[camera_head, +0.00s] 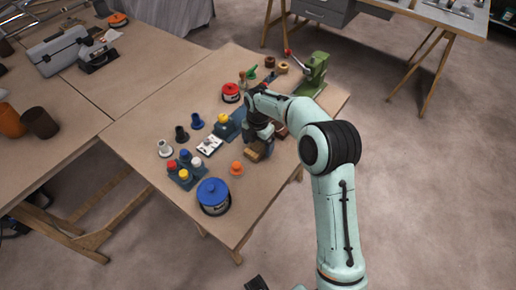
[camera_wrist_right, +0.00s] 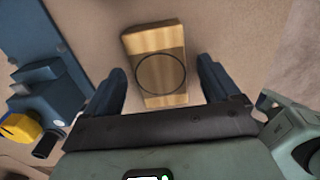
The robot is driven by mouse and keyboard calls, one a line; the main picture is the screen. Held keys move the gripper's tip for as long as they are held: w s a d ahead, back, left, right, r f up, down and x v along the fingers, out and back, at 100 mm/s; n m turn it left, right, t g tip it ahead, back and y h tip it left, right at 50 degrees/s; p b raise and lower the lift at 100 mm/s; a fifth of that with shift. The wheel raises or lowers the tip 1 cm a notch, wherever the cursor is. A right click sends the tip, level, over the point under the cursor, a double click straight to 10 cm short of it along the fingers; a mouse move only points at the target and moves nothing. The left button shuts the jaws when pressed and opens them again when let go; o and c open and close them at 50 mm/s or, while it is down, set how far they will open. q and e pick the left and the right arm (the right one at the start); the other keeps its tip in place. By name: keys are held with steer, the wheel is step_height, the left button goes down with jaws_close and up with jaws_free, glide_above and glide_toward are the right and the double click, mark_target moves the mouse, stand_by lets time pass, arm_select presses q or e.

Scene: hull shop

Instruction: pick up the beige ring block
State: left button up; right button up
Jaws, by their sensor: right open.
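The beige ring block (camera_wrist_right: 160,82) is a wood-coloured rectangular block with a thin dark circle on its top face. In the right wrist view it lies on the tabletop, between and ahead of my two fingers, with a gap on either side. My right gripper (camera_wrist_right: 162,84) is open and empty. In the head view the right gripper (camera_head: 258,143) is over the table's near right part, and the block (camera_head: 253,155) shows just below it, partly hidden. My left gripper cannot be made out.
A blue fixture with a yellow knob (camera_wrist_right: 20,128) stands left of the gripper. An orange peg piece (camera_head: 236,168), a blue-lidded tin (camera_head: 213,196) and a red-lidded tin (camera_head: 231,92) stand nearby. A green lever press (camera_head: 314,75) is behind. The table's right edge is close to the block.

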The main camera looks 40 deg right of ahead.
steer(key=c, duration=1.2)
steer(key=shift+r, duration=0.1)
